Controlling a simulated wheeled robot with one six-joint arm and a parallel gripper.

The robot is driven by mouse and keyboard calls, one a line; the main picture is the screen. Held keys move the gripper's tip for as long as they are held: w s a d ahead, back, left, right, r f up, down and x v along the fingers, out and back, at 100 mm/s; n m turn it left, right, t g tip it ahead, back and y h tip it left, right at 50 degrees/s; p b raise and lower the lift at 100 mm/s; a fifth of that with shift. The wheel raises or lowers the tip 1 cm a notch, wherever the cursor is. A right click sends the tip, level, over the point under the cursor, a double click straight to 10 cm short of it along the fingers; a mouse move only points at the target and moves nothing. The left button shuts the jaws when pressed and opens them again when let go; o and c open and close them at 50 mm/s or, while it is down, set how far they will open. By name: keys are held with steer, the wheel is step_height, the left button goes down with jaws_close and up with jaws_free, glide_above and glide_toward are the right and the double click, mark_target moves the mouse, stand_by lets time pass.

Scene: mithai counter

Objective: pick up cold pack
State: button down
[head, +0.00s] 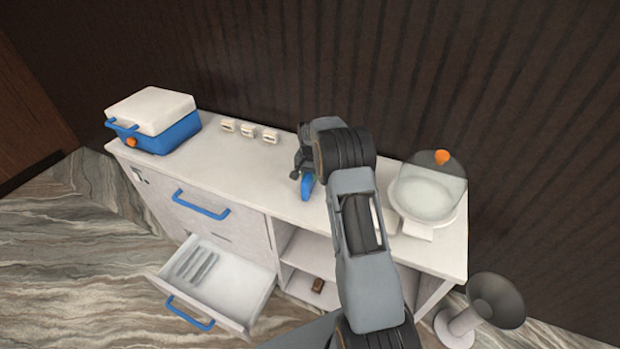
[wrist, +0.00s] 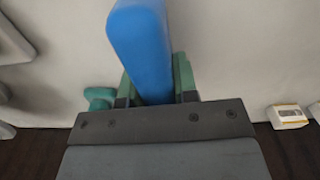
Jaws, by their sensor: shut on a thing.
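The cold pack is a blue block (wrist: 143,40) between the two fingers of my gripper (wrist: 157,88) in the wrist view. My gripper is shut on it. In the head view the blue cold pack (head: 307,186) shows below my gripper (head: 303,172), over the middle of the white counter top (head: 250,155). My arm hides part of the counter to the right of it. I cannot tell whether the pack touches the counter top.
A blue cooler box with a white lid (head: 152,120) stands at the counter's left end. Several small white boxes (head: 247,131) line the back. A clear-domed dish (head: 426,195) stands at the right. A drawer (head: 240,290) is pulled open below. A grey-topped stand (head: 495,300) is at lower right.

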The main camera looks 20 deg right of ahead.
steer(key=shift+r, duration=0.1)
steer(key=shift+r, duration=0.2)
steer(key=r, duration=0.2)
steer(key=r+b, duration=0.1)
steer(key=shift+w+a+r, duration=0.15)
steer(key=shift+w+a, duration=0.15)
steer(key=w+a+r+p, duration=0.2)
steer(key=w+a+r, duration=0.6)
steer(key=a+r, duration=0.1)
steer(key=shift+w+a+p, duration=0.35)
steer(key=shift+p, duration=0.05)
steer(key=shift+a, duration=0.1)
